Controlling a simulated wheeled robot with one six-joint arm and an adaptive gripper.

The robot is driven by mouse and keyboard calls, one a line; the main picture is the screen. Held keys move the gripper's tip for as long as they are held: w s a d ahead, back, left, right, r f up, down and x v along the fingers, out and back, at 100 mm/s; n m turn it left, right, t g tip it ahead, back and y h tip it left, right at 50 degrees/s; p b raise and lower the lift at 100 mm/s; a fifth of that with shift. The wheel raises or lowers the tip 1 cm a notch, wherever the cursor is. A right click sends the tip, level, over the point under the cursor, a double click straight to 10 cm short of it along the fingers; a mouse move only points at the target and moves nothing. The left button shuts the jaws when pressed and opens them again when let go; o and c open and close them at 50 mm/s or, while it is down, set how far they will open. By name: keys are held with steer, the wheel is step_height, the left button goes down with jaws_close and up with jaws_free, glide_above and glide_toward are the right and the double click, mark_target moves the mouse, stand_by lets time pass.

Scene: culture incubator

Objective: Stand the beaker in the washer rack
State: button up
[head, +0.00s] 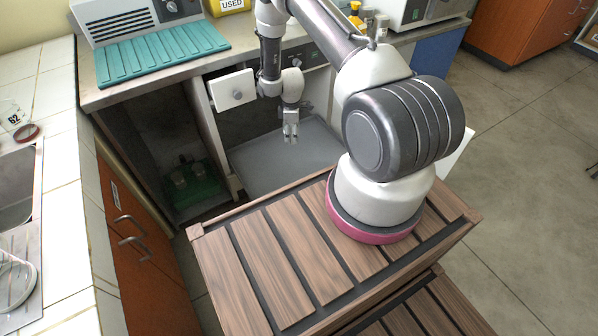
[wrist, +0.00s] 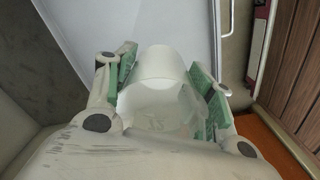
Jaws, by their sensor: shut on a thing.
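My gripper (head: 291,131) hangs fingers-down over a flat grey surface in front of the open cabinet, in the head view. In the wrist view, my gripper (wrist: 164,76) has its green-padded fingers on both sides of a clear, whitish glass vessel, the beaker (wrist: 160,104). The beaker is hard to make out in the head view. A green rack (head: 193,190) with some glass pieces sits low inside the dark cabinet bay to the left of my gripper. I cannot tell for certain that it is the washer rack.
A grey flat panel (head: 278,160) lies below my gripper. A white panel with a knob (head: 236,92) stands out beside my arm. A ribbed teal mat (head: 160,55) lies on the counter. A slatted wooden top (head: 262,262) is in front. Open floor lies right.

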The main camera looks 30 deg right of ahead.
steer(key=s+d+f+n, duration=0.3)
steer(key=f+n, duration=0.1)
steer(key=f, duration=0.7)
glide_above(303, 173)
step_height(303, 173, down, 5)
steer(key=shift+r, duration=0.15)
steer(key=shift+w+f, duration=0.1)
steer(key=shift+f, duration=2.35)
steer(key=shift+f, duration=0.1)
steer(key=o, duration=1.1)
